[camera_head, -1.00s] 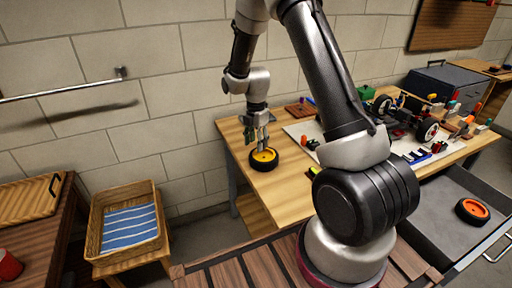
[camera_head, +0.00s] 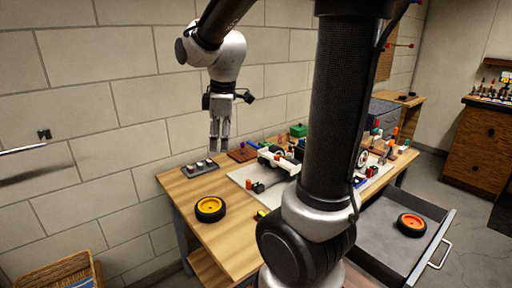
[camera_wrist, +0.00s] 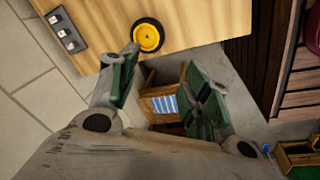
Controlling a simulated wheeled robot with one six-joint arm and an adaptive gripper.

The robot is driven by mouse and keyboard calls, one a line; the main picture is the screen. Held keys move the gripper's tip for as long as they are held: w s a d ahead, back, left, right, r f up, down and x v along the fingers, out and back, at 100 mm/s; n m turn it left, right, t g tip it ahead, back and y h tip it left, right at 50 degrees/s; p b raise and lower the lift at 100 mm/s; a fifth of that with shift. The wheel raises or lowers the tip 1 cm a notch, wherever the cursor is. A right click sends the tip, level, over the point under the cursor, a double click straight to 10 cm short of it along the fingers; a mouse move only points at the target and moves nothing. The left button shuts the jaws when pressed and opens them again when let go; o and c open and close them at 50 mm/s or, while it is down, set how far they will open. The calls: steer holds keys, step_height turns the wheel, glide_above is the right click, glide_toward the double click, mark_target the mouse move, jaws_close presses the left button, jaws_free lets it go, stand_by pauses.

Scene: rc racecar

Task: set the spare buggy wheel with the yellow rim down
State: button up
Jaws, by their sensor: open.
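The spare wheel with the yellow rim (camera_head: 210,208) lies flat on the wooden table (camera_head: 187,188), near its left end. It is a black tyre around a yellow rim, and it also shows in the wrist view (camera_wrist: 148,36). My gripper (camera_head: 220,148) is open and empty, raised well above the table and apart from the wheel. In the wrist view its green-padded fingers (camera_wrist: 163,65) are spread, with the wheel beyond them at the top.
A wheel with an orange rim (camera_head: 411,224) lies in the open grey drawer (camera_head: 385,250) at right. A dark plate with several small pieces (camera_head: 200,168) lies behind the yellow-rimmed wheel. A basket (camera_head: 55,272) is at lower left.

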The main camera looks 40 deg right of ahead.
steer(key=s+d+r+m+t, duration=0.1)
steer(key=s+r+m+t, duration=0.1)
steer(key=s+m, duration=0.9)
steer(key=shift+s+r, duration=0.65)
steer(key=shift+s, duration=2)
